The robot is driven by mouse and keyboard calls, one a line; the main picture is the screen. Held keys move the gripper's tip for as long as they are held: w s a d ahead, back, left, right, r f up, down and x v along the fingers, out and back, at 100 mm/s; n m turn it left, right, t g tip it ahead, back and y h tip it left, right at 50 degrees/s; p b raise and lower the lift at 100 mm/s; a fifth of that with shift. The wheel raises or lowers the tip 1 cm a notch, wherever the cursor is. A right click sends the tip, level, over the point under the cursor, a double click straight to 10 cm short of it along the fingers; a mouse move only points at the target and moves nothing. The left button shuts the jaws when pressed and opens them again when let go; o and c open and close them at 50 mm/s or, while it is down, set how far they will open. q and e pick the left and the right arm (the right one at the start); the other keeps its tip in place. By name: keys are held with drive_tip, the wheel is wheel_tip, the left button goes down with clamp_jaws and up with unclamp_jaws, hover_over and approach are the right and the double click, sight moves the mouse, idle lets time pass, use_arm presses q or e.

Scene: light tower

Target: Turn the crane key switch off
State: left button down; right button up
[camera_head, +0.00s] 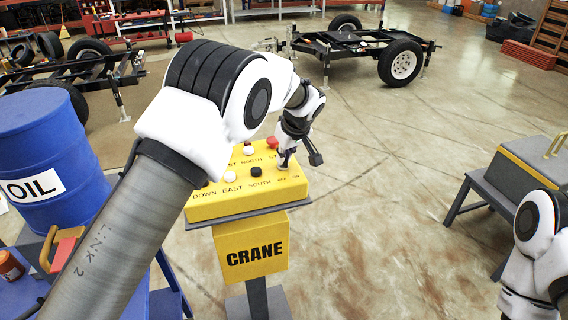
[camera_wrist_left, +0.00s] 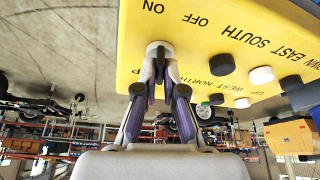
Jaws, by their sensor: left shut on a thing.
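The yellow crane control box (camera_head: 232,202) stands on a post with a CRANE sign (camera_head: 250,250). Its top also fills the upper right of the left wrist view (camera_wrist_left: 225,50). My left gripper (camera_head: 284,160) is over the right end of the box, near the OFF and ON labels. In the left wrist view its fingertips (camera_wrist_left: 160,52) are closed together on the key switch at the panel's edge by those labels. The fingers mostly hide the key, so I cannot tell which way it points. My right arm shows at the lower right, but its gripper is out of view.
Black and white push buttons (camera_head: 256,171) and a red button (camera_head: 272,142) stand on the panel close to my left gripper. A blue oil drum (camera_head: 40,140) is at the left. The floor between is clear.

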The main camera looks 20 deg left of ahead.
use_arm(q)
drive_tip(key=shift+w+f+n+g+y, duration=0.1)
drive_tip(key=shift+n+g+y, duration=0.35)
drive_tip(key=shift+n, duration=1.05)
drive_tip(key=c, duration=1.3)
unclamp_jaws()
drive_tip(key=v, duration=1.2)
drive_tip(key=shift+w+a, duration=0.15)
